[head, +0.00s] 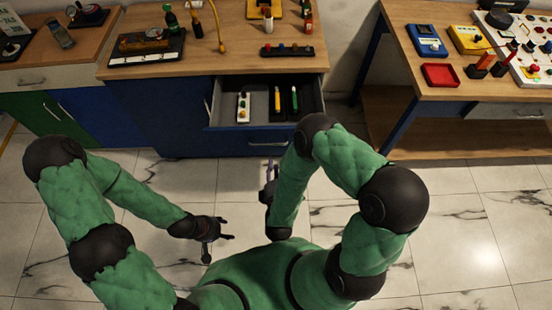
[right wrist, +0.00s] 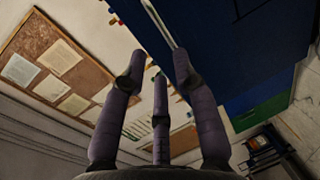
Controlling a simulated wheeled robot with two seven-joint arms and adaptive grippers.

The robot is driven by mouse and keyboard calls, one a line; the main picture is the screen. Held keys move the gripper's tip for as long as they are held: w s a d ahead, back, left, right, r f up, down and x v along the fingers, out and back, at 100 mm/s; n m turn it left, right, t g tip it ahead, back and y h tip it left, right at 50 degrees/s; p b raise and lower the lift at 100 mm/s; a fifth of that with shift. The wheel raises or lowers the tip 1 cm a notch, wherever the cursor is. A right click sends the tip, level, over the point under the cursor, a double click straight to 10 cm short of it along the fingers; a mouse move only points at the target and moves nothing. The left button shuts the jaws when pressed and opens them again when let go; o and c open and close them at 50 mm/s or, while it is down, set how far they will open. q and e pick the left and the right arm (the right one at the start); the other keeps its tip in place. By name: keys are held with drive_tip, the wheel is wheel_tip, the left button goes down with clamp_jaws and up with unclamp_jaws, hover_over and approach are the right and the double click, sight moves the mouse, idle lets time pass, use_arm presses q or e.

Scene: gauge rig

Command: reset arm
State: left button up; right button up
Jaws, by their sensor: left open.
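My left gripper (head: 220,240) is at the end of the green-sleeved left arm, low over the tiled floor, open and empty. My right gripper (head: 270,172) is in front of the open drawer, partly hidden by my right forearm in the head view. In the right wrist view its three purple-grey fingers (right wrist: 160,75) stand apart with nothing between them. Both arms are bent and clear of the furniture.
The tiled floor (head: 470,215) is clear.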

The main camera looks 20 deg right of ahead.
drive_tip(key=shift+s, duration=0.2)
idle(0.5)
wheel_tip(320, 180, down, 9)
drive_tip(key=a+m+g+y, duration=0.3)
drive_tip(key=m+g+y, duration=0.1)
drive_tip(key=m+g, duration=0.35)
drive_tip(key=s+a+f+m+g+y, duration=0.1)
drive_tip(key=s+f+m+g+y, duration=0.1)
drive_tip(key=s+m+g+y, duration=0.2)
drive_tip(key=s+m+g, duration=0.3)
drive_tip(key=s+m, duration=0.2)
drive_tip(key=s, duration=0.3)
drive_tip(key=shift+s+a+f+m, duration=0.2)
drive_tip(key=shift+s+f+m, duration=0.05)
drive_tip(key=shift+m, duration=0.1)
